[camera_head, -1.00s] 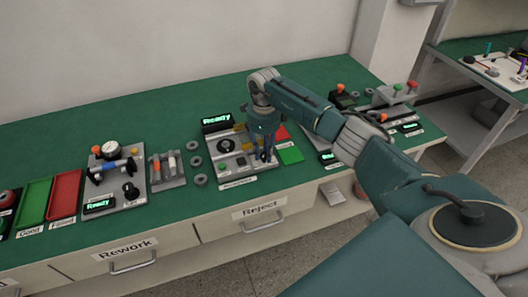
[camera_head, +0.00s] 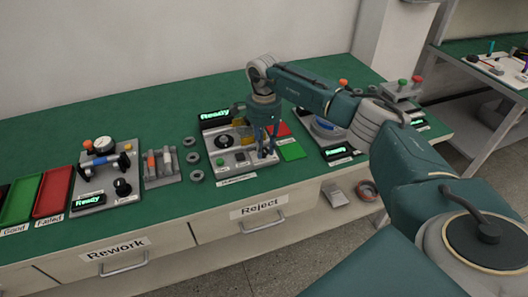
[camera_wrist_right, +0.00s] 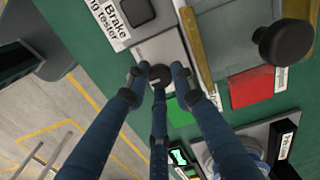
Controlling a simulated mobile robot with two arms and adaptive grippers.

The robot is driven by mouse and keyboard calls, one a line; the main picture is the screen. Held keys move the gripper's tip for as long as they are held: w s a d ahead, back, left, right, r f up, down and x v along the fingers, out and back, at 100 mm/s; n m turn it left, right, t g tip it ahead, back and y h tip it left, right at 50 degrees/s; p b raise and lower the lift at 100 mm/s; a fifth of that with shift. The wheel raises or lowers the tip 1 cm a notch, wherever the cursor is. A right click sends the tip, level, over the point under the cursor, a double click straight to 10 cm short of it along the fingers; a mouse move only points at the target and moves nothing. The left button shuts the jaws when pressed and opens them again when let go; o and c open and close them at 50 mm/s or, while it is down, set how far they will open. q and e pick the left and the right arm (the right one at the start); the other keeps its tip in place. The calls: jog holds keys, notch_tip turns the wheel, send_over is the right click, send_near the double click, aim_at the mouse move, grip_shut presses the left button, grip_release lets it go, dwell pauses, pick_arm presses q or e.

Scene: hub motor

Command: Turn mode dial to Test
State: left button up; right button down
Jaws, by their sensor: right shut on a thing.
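My right gripper (camera_head: 265,154) comes down on the right part of a grey tester panel (camera_head: 223,170). In the right wrist view the fingers (camera_wrist_right: 158,78) of the right gripper close around a small dark round dial (camera_wrist_right: 160,72) on that panel. In the head view the fingers hide the dial. Its pointer and the words around it cannot be read. A lit display (camera_head: 215,115) reading "Ready" stands at the back of the panel. A large black knob (camera_head: 223,142) is on the left of the panel. My left gripper is not in view.
A green square (camera_head: 292,151) lies right of the panel and a red square (camera_wrist_right: 252,87) lies behind it. Grey rings (camera_head: 195,158) and another station (camera_head: 108,180) lie to the left. More equipment (camera_head: 325,132) stands to the right, near my arm.

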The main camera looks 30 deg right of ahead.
aim_at(264, 150)
jog(key=n+b, duration=0.1)
jog(key=n, duration=0.2)
jog(key=shift+w+n+b, duration=0.1)
jog(key=shift+n+b, duration=0.2)
jog(key=shift+n, duration=0.1)
jog(key=n+b, duration=0.1)
jog(key=n, duration=0.3)
jog(key=shift+r, duration=0.1)
jog(key=c, duration=1.5)
grip_release()
jog(key=shift+o, duration=0.2)
notch_tip(264, 150, up, 12)
